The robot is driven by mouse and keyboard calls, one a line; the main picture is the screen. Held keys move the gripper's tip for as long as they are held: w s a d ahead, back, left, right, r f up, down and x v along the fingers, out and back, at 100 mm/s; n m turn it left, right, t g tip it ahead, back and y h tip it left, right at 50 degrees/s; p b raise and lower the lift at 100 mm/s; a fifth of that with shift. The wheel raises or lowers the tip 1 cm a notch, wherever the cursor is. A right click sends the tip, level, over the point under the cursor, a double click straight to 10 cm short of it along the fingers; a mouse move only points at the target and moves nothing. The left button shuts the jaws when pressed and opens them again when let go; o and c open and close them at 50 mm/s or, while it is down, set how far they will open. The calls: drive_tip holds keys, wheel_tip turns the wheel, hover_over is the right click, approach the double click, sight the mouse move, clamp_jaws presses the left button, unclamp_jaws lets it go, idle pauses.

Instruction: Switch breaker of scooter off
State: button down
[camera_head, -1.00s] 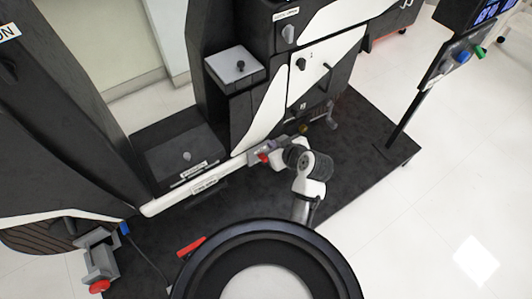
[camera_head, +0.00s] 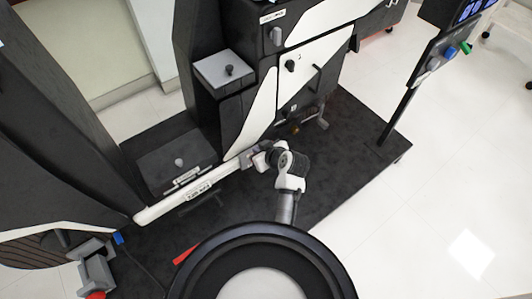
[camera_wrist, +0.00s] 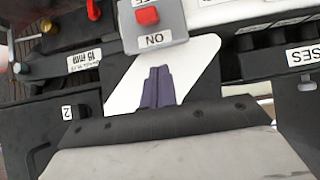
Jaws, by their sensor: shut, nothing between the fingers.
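The scooter (camera_head: 245,115) is a black and white body on a dark platform. In the wrist view, a grey box (camera_wrist: 172,38) with a red switch (camera_wrist: 147,16) and an upside-down "ON" label sits at the top, on the scooter's side. I take it for the breaker. My gripper (camera_wrist: 158,70) is in the wrist view, with dark purple fingers shut together and empty. Its tips appear just below the box's labelled edge; I cannot tell if they touch. In the head view my wrist covers most of the box (camera_head: 250,157).
A panel with blue and green knobs (camera_head: 449,52) stands on a post at the right. In the wrist view, a black bar labelled "15 mm" (camera_wrist: 80,62) and a "FUSES" label (camera_wrist: 302,55) flank the box. White floor (camera_head: 440,180) is clear at right.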

drive_tip(key=shift+x, duration=1)
drive_tip(key=shift+s+d+f, duration=0.15)
drive_tip(key=shift+s+f, duration=0.1)
drive_tip(key=shift+f, duration=0.35)
drive_tip(key=shift+s+d+f, duration=0.2)
drive_tip(key=shift+s+f, duration=0.1)
drive_tip(key=shift+f, duration=0.25)
drive_tip(key=shift+s+d+f, duration=0.2)
drive_tip(key=shift+f, duration=0.35)
